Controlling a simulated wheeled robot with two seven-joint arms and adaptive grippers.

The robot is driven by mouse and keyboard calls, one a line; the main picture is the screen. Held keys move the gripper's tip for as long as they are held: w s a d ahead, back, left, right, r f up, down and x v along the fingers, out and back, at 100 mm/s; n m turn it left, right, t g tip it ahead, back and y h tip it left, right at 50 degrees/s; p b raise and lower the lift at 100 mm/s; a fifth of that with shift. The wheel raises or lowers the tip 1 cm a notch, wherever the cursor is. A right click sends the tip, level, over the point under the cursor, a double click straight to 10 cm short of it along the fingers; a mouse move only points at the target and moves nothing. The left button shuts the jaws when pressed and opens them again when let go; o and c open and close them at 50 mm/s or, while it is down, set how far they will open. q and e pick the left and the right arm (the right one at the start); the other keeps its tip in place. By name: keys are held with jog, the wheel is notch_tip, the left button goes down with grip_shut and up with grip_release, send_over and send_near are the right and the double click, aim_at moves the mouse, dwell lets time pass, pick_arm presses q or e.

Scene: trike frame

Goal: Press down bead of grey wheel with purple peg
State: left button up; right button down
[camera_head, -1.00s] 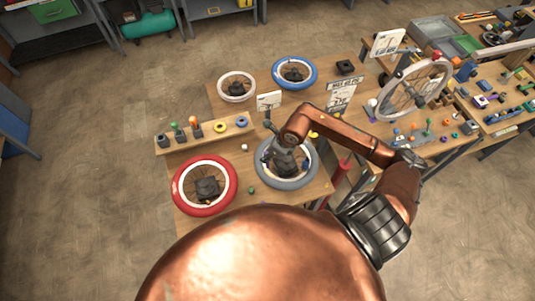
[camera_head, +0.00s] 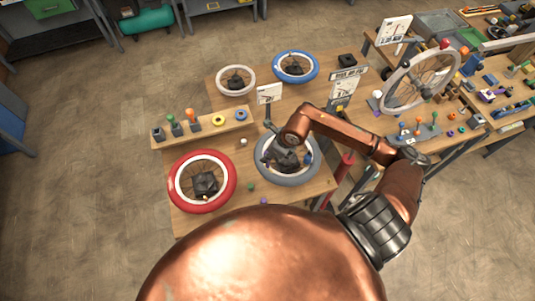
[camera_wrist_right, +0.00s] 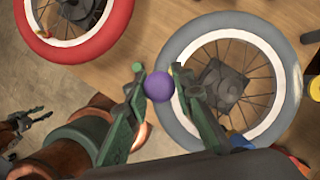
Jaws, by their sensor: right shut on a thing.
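The grey wheel (camera_head: 262,172) lies flat on the table, with its pale rim, spokes and dark hub in sight. It also shows in the right wrist view (camera_wrist_right: 289,80). My right gripper (camera_wrist_right: 159,80) is shut on the round head of the purple peg (camera_wrist_right: 160,87), at the wheel's left side in that view. The peg's lower part is hidden, and I cannot tell whether it touches the tyre. In the head view my right arm covers part of the wheel. My left gripper (camera_wrist_right: 28,128) shows small at the left edge of the wrist view; its opening is unclear.
A red wheel (camera_head: 176,186) lies to the left of the grey wheel. White (camera_head: 223,80) and blue (camera_head: 314,66) wheels lie at the back. A rack (camera_head: 206,131) with pegs and rings stands behind the red wheel.

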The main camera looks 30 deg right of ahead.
jog(key=shift+f+b, duration=0.7)
dwell(0.8)
jog(key=shift+r, duration=0.1)
dwell(0.5)
jog(key=shift+r+p, duration=1.45)
jog(key=shift+r, duration=1.55)
jog(key=shift+f, duration=0.15)
jog(key=shift+f+b, duration=2.25)
jog(key=shift+f+b, duration=0.7)
jog(key=shift+b, duration=0.05)
jog(key=shift+r, duration=0.15)
